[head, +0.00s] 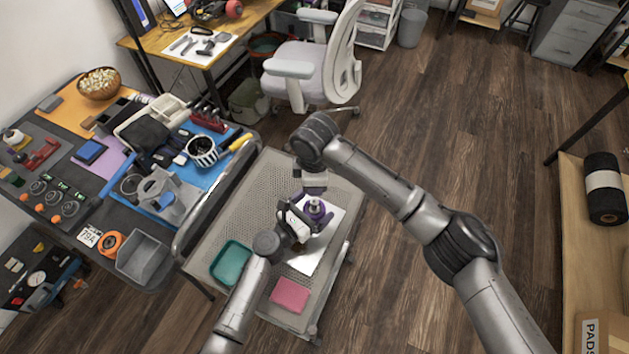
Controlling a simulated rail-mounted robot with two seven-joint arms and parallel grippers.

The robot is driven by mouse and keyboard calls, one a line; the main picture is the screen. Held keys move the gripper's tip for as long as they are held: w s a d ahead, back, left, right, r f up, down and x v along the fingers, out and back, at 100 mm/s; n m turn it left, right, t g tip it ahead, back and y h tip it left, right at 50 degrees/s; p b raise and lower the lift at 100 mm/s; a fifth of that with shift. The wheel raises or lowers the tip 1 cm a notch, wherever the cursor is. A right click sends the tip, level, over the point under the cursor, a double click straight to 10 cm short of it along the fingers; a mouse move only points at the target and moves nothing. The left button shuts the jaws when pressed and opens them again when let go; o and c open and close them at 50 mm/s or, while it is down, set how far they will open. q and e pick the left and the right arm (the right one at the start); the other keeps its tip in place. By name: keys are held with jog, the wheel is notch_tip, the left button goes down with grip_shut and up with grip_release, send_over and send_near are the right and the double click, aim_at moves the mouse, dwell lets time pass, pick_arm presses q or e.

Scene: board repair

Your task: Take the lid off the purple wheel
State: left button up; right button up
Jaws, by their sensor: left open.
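The purple wheel (320,213) sits over the grey perforated cart, above a white sheet (322,244), and is partly hidden by my grippers. Its lid cannot be made out apart from the wheel at this size. My left gripper (304,222) comes in from the lower left and is open, at the wheel's left side. Whether its fingers touch the wheel is not clear. My right arm reaches over from the right and points down, with its gripper (313,190) just above the wheel. Its fingers are too small and hidden to read.
On the cart (215,225) are a teal tray (231,263) and a pink pad (290,294). A crowded workbench (75,290) stands left, with a grey bin (143,257) at its near edge. An office chair (300,75) stands behind the cart.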

pick_arm(q)
jog(key=v, duration=1.1)
jog(key=shift+s+a+p, duration=0.25)
jog(key=shift+p, duration=0.15)
